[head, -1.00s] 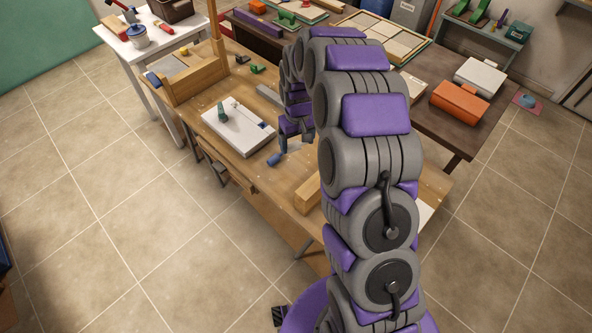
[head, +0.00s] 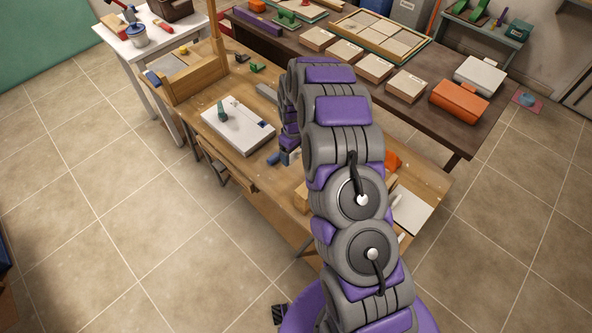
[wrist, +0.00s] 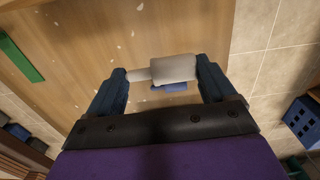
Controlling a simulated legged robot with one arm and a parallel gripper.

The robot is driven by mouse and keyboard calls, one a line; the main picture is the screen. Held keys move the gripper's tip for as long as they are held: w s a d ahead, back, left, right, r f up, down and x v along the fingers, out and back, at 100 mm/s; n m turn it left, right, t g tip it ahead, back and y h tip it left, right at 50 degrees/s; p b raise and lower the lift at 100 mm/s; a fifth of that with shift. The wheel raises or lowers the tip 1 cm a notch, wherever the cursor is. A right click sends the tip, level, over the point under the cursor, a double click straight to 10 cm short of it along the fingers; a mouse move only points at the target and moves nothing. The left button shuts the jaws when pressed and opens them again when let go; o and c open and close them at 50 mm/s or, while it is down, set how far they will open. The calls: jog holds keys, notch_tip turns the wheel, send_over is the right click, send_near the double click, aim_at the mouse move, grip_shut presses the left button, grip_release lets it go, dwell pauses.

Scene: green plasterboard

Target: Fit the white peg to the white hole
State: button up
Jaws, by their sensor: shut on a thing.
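My gripper (wrist: 162,76) is shut on the white peg (wrist: 173,68), which lies crosswise between the two dark blue fingers in the wrist view. The peg has a thick right part and a thinner left end. In the head view my gripper (head: 289,156) is above the wooden workbench, right of the white board (head: 232,135); the peg cannot be made out there. The board lies flat, with a green piece (head: 222,112) upright on it and a small blue and dark patch at its right corner. I cannot tell which hole is the white one.
A blue piece (head: 273,158) lies on the bench between board and gripper; a blue piece also shows behind the peg in the wrist view (wrist: 170,87). A wooden frame (head: 197,80) stands at the bench's far left. A dark table (head: 460,130) with several boxes stands behind.

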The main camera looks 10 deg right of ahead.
aim_at(294, 174)
jog(key=shift+f+b, duration=0.7)
jog(key=shift+f, duration=4.05)
jog(key=shift+f, duration=0.1)
jog(key=shift+f, duration=0.1)
jog(key=o, duration=0.8)
jog(key=shift+o, duration=0.2)
jog(key=r, duration=0.6)
jog(key=r+p, duration=0.1)
jog(key=r, duration=0.4)
jog(key=r+p, duration=0.1)
jog(key=r, duration=0.5)
jog(key=shift+s+r, duration=0.3)
jog(key=shift+s, duration=0.05)
